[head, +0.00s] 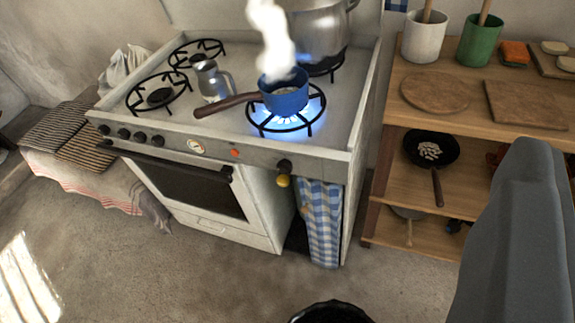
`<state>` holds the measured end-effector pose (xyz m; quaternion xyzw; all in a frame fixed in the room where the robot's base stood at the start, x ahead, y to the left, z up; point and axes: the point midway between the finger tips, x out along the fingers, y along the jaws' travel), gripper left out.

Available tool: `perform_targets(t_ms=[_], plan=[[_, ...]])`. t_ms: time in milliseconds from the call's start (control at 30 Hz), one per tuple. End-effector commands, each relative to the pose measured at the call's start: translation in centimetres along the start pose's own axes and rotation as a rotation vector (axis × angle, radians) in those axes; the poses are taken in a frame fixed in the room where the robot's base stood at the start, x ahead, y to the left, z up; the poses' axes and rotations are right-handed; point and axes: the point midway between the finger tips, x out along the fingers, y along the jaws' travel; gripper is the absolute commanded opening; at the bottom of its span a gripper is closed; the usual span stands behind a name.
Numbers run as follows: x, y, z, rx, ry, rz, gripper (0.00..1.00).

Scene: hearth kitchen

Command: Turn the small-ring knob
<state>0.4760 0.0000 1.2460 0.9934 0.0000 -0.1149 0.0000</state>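The white stove (215,215) stands left of centre, its front panel facing me. Several dark knobs (139,137) sit in a row on the left of that panel; I cannot read which is the small-ring knob. The front right ring (287,125) burns with a blue flame under a small blue saucepan (287,101) that steams. Blue flame also shows by the back right ring (325,68), under a large metal pot (318,30). The front left ring (158,95) and back left ring (197,54) show no flame. My gripper's fingers are not in view.
The saucepan's brown handle (225,104) points left, near a metal jug (210,82). Right of the gauge (196,146) are a red button (235,153) and a dark-and-yellow fitting (283,181). A checked cloth (320,220) hangs below. A wooden shelf (480,120) stands right.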

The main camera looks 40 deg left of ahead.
Motion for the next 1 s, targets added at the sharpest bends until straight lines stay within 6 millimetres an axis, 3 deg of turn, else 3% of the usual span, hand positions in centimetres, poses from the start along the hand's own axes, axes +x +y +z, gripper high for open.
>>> perform_targets(t_ms=[133, 200, 267, 367, 467, 700, 833, 1000], plan=[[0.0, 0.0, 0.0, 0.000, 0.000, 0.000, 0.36], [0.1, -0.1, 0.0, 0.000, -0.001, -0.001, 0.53], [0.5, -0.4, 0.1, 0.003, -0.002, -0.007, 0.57], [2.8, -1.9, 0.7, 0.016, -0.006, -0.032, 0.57], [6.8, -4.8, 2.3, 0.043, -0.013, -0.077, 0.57], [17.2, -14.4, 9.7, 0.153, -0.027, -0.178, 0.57], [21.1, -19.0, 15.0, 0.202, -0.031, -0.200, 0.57], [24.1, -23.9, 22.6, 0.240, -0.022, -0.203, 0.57]])
